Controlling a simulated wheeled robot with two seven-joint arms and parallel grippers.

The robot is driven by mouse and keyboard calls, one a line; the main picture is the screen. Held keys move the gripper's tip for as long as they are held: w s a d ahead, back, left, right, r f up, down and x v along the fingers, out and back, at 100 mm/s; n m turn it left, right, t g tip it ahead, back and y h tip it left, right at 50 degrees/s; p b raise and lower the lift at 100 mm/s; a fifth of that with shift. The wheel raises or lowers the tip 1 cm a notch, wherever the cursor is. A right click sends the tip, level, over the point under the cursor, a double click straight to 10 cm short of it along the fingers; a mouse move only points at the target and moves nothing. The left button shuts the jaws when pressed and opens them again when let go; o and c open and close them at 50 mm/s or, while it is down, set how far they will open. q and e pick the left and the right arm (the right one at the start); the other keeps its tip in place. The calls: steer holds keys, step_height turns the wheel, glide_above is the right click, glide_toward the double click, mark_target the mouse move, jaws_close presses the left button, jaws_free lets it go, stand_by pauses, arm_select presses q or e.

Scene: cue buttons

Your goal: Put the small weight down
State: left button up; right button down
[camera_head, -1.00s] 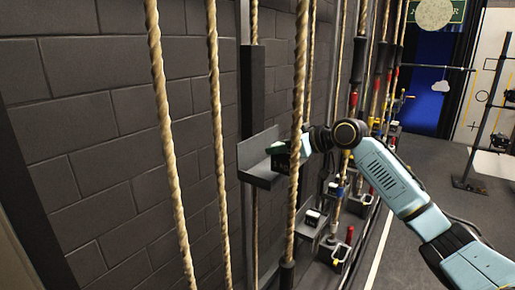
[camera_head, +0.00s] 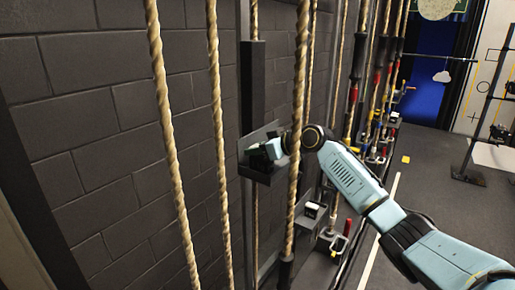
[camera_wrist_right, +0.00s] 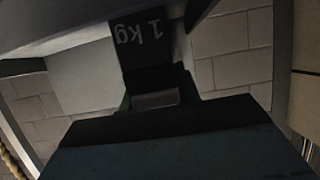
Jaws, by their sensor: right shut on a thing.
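The small weight is a dark block marked "1 kg" (camera_wrist_right: 140,38), between my right gripper's fingers (camera_wrist_right: 152,92) in the right wrist view. The lettering appears upside down there. In the head view my right gripper (camera_head: 264,151) is at the dark metal bracket shelf (camera_head: 262,176) on the wall side. It is shut on the weight, which shows only as a small dark shape at the shelf. I cannot tell whether the weight touches the shelf. My left gripper is not in view.
Thick ropes (camera_head: 169,125) hang in front of the dark block wall (camera_head: 110,110), and one rope (camera_head: 297,120) passes close to my right gripper. Further brackets with small blocks (camera_head: 313,210) stand lower right. The floor (camera_head: 430,180) at the right is mostly open.

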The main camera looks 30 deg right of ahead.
steer(key=shift+r, duration=0.25)
steer(key=c, duration=1.4)
jaws_free()
steer(key=shift+f, duration=0.25)
steer(key=o, duration=0.4)
steer(key=shift+r, duration=0.1)
steer(key=b+v, duration=0.2)
steer(key=v, duration=1)
